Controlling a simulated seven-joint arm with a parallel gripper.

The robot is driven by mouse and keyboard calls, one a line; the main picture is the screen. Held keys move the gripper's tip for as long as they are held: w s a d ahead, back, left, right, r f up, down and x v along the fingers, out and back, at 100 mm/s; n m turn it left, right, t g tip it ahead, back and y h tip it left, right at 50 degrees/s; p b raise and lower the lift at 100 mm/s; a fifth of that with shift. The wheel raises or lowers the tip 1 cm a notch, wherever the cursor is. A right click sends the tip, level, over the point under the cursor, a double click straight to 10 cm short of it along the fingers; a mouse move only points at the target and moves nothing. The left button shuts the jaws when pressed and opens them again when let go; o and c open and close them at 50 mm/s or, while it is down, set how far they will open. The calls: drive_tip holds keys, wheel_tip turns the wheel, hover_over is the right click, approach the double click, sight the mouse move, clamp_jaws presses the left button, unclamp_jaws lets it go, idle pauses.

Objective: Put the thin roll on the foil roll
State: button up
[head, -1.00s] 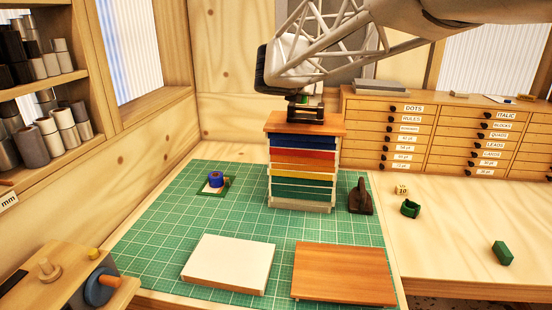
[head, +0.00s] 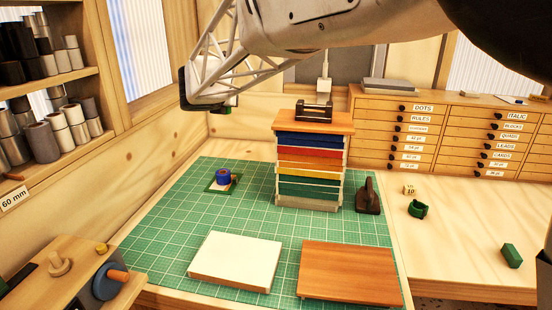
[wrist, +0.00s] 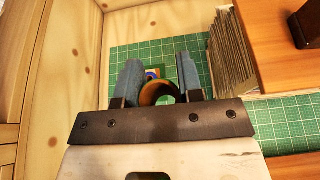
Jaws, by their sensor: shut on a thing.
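My gripper (wrist: 158,68) is shut on a thin tan-brown ring, which I take for the thin roll (wrist: 147,92); the mat shows through its hole. In the head view my gripper (head: 224,109) is high above the mat's back left, its fingers and the ring mostly hidden by the arm. A short blue roll with a reddish centre (head: 223,176), probably the foil roll, stands on a small green-edged pad on the mat, lower than my gripper. In the wrist view this blue roll (wrist: 152,74) shows partly beyond the held ring.
Right of the blue roll stands a stack of coloured layers (head: 309,165) with a wooden top bearing a dark holder (head: 315,111). A white board (head: 235,260) and a wooden board (head: 350,271) lie in front on the cutting mat (head: 180,215). The wall is close at left.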

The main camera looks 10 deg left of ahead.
wheel_tip(320, 180, down, 23)
idle(0.4)
hover_over(225, 170)
drive_tip(key=shift+w+a+f, duration=0.1)
drive_tip(key=shift+a+f, duration=0.05)
drive_tip(key=shift+f, duration=0.6)
idle(0.4)
drive_tip(key=shift+f, duration=1.75)
drive_tip(key=shift+f, duration=0.1)
